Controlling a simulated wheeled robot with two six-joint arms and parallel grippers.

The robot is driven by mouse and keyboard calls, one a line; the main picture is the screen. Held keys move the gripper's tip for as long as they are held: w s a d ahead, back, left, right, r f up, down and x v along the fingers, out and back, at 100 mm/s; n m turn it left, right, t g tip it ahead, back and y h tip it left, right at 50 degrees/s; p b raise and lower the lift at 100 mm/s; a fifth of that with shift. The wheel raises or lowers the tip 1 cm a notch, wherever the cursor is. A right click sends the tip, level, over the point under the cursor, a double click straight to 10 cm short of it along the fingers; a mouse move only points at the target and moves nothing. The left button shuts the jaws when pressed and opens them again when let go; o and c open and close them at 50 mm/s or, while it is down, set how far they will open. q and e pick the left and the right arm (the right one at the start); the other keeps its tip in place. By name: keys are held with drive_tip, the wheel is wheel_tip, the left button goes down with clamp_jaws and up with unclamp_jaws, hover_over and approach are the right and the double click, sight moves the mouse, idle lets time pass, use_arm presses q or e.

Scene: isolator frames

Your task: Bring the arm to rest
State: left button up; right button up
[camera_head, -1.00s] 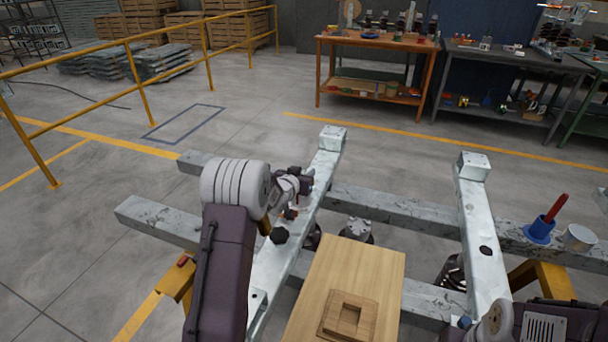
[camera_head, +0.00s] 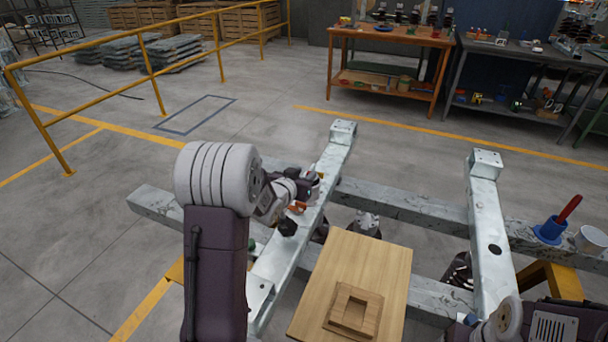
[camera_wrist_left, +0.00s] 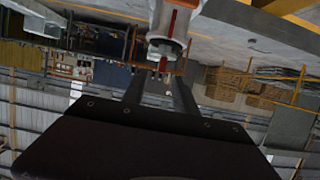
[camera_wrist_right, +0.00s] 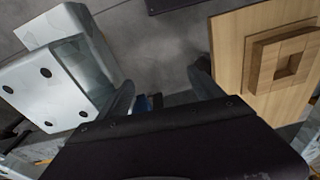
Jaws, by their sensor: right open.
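My left gripper (camera_head: 312,184) is beyond my raised left forearm in the head view, above the left beam of the pale metal frame (camera_head: 483,205). In the left wrist view its two fingers (camera_wrist_left: 160,90) stand apart. A white piece with a red stripe (camera_wrist_left: 172,22) and a dark round end lies between or beyond their tips; I cannot tell if they touch it. My right gripper is hidden in the head view.
The board (camera_head: 372,262) carries a square wooden frame block (camera_head: 338,314). A blue holder with a red handle (camera_head: 549,231) and a white cup (camera_head: 591,240) stand on the frame at right. Workbenches (camera_head: 395,40) and a yellow railing (camera_head: 130,38) stand behind open floor.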

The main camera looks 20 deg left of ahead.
idle(0.7)
use_arm(q)
drive_tip(key=s+d+r+m+g+h+p, duration=0.15)
drive_tip(key=s+d+r+p, duration=0.25)
drive_tip(key=d+r+p, duration=0.75)
drive_tip(key=s+f+g, duration=0.5)
drive_tip(key=s, duration=0.7)
drive_tip(key=s+f+n+g, duration=0.1)
drive_tip(key=s+f+g, duration=0.4)
drive_tip(key=s, duration=0.7)
drive_tip(key=shift+s+d+f+g, duration=0.25)
drive_tip(key=shift+d+f+g, duration=0.15)
drive_tip(key=shift+g, duration=0.25)
drive_tip(key=shift+y, duration=0.25)
